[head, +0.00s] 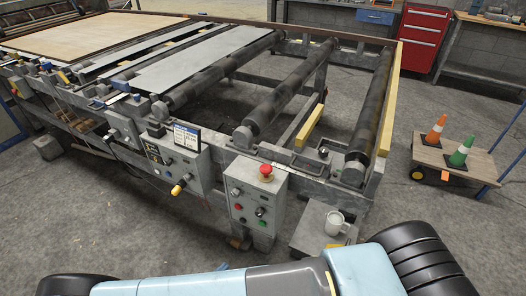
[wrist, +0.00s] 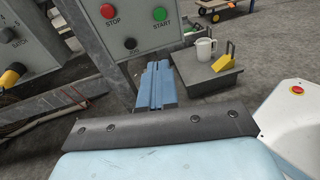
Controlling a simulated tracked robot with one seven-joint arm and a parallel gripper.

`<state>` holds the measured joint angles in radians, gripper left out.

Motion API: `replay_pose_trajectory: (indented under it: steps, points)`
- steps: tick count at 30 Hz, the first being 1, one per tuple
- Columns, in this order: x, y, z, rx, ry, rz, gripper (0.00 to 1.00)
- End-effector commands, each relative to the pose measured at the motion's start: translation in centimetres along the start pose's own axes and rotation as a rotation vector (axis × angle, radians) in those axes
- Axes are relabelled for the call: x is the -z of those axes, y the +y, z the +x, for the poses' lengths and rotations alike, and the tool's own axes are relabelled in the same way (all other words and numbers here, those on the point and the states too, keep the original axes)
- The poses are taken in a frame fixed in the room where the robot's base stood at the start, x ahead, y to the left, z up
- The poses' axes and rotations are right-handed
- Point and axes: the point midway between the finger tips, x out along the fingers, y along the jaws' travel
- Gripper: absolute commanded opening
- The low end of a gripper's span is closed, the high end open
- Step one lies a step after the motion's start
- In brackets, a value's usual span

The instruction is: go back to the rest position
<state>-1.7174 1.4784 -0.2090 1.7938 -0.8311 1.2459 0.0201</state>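My gripper (wrist: 157,68) shows in the wrist view as two blue grooved fingers beyond a dark bolted bar. The fingers lie side by side with no visible gap, and I see nothing held between them. They point past the lower edge of a grey control box (wrist: 145,30) with STOP and START buttons, left of a small stand. In the head view my light blue arm lies low across the bottom, and the gripper is mostly hidden behind it.
A roller conveyor frame (head: 310,165) with veneer sheets (head: 185,62) fills the head view. The control box (head: 255,205) has a red mushroom button. A small grey stand (head: 308,232) bears a white mug (head: 335,222). A cart (head: 430,152) with cones stands right. Floor (head: 90,235) lies clear at left.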

Motion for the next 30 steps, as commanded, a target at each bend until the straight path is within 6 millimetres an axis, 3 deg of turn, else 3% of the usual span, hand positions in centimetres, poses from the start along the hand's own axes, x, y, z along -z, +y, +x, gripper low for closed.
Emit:
replay_pose_trajectory:
  steps: [5, 14, 24, 30]
  points:
    - [-2.8, 1.4, 0.5, 0.097, 0.052, 0.052, 0.00]
    - [-10.3, 4.4, 2.8, 0.336, 0.180, 0.197, 0.00]
    - [-19.5, 6.3, 7.0, 0.596, 0.317, 0.387, 0.00]
    - [-25.0, 6.4, 9.8, 0.737, 0.389, 0.510, 0.00]
